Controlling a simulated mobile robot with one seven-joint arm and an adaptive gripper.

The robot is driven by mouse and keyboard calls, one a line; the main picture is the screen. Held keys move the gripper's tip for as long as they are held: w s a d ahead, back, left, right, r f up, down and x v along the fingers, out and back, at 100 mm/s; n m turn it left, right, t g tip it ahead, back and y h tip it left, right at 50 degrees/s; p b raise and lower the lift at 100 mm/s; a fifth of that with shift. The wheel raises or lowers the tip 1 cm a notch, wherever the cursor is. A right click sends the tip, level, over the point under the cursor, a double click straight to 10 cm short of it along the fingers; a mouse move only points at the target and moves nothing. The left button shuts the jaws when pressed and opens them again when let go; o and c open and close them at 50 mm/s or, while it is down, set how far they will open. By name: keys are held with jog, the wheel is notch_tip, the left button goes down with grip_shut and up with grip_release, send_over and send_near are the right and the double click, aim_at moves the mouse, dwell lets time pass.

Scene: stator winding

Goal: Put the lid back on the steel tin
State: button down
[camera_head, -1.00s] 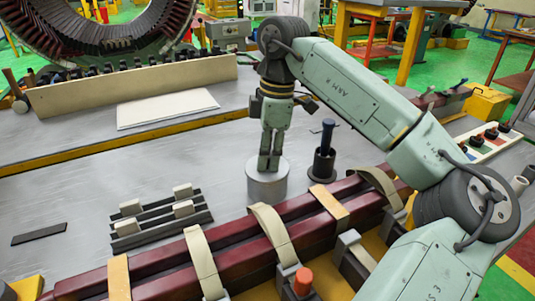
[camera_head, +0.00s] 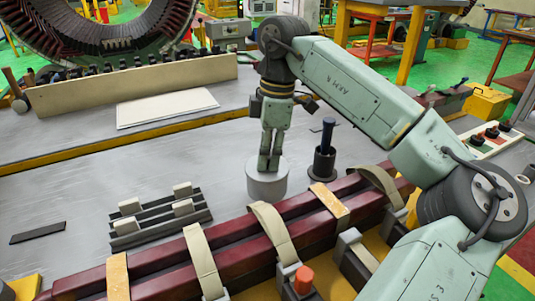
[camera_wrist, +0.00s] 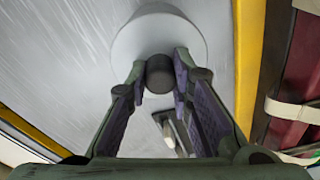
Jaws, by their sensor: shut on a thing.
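The steel tin (camera_head: 267,188) is a short light-grey cylinder on the grey bench, just behind the dark-red bars. My gripper (camera_head: 269,166) points straight down at its top. In the wrist view, my gripper (camera_wrist: 160,75) is shut on the dark round knob (camera_wrist: 160,78) of the lid. The lid (camera_wrist: 190,42) shows as a pale grey disc beyond the fingertips. In the head view the fingers hide the knob. I cannot tell whether the lid is seated on the tin or slightly above it.
A dark cup (camera_head: 322,163) with a blue-handled tool stands close right of the tin. A dark rack (camera_head: 160,222) with pale blocks lies to the left. Strapped dark-red bars (camera_head: 235,257) run along the front.

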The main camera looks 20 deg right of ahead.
jog(key=c, duration=1.3)
grip_release()
jog(key=shift+c, duration=0.2)
jog(key=shift+o, duration=0.3)
jog(key=o, duration=0.4)
jog(key=shift+r+p, duration=2.35)
jog(key=shift+r, duration=1.2)
